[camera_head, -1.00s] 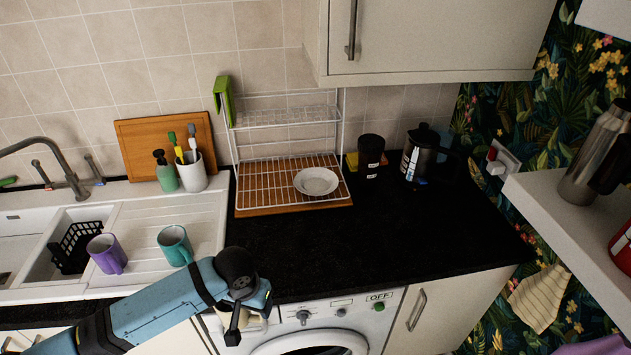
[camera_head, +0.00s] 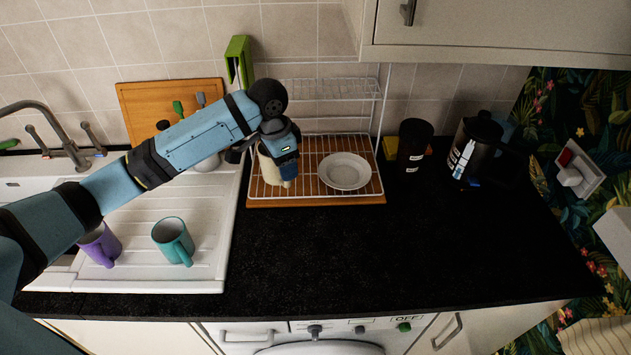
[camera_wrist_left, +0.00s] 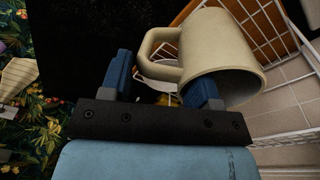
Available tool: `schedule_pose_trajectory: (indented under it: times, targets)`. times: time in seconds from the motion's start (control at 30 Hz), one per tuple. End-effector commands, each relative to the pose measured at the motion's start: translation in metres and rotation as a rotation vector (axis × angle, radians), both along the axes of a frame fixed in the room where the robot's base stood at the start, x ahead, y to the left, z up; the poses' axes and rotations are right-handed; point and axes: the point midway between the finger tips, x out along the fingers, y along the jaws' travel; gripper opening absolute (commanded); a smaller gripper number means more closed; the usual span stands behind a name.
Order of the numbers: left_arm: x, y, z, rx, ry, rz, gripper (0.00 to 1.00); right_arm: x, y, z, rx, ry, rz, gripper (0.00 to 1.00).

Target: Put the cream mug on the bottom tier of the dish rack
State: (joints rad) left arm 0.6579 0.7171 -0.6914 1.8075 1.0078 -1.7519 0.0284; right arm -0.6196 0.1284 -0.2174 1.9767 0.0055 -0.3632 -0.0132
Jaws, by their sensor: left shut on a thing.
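The cream mug (camera_head: 268,170) is in my left gripper (camera_head: 286,165) at the left end of the dish rack (camera_head: 316,202). In the left wrist view the mug (camera_wrist_left: 222,48) lies sideways in the picture, its handle toward the fingers, and the left gripper (camera_wrist_left: 164,80) is shut on it. In the head view the mug is partly hidden by the gripper. It appears over or at the rack's bottom tier, but I cannot tell if it touches the wires. My right gripper is not in view.
A white plate (camera_head: 345,171) lies on the bottom tier, right of the mug. The wire upper tier (camera_head: 330,88) is above. A purple mug (camera_head: 101,244) and a teal mug (camera_head: 173,240) stand on the drainer. A black canister (camera_head: 413,145) stands right of the rack. The front counter is clear.

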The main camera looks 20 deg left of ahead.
Motion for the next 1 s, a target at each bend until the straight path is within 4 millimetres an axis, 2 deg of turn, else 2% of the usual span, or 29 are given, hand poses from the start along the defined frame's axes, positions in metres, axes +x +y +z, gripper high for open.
schedule_pose_trajectory:
  times: [0.03,0.1,0.3,0.4,0.5,0.57,0.67,1.0]
  targets:
    - [0.012,0.008,0.016,0.003,-0.009,-0.059,0.15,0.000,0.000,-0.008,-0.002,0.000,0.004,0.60]
    - [0.022,0.015,0.038,0.002,-0.007,-0.149,0.15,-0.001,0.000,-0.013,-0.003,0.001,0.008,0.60]
    - [0.038,0.030,0.086,0.002,-0.003,-0.339,0.14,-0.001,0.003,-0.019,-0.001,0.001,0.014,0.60]
    - [0.040,0.034,0.099,0.002,0.000,-0.392,0.14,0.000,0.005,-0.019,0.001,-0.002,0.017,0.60]
    - [0.041,0.036,0.103,0.000,0.003,-0.418,0.14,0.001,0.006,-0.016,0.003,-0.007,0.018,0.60]
    - [0.041,0.036,0.097,0.000,0.005,-0.424,0.14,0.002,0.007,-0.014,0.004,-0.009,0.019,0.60]
    - [0.041,0.036,0.076,0.001,0.008,-0.424,0.14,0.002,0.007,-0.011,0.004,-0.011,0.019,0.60]
    - [0.040,0.036,-0.014,0.000,0.006,-0.422,0.14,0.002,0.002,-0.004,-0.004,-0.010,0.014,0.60]
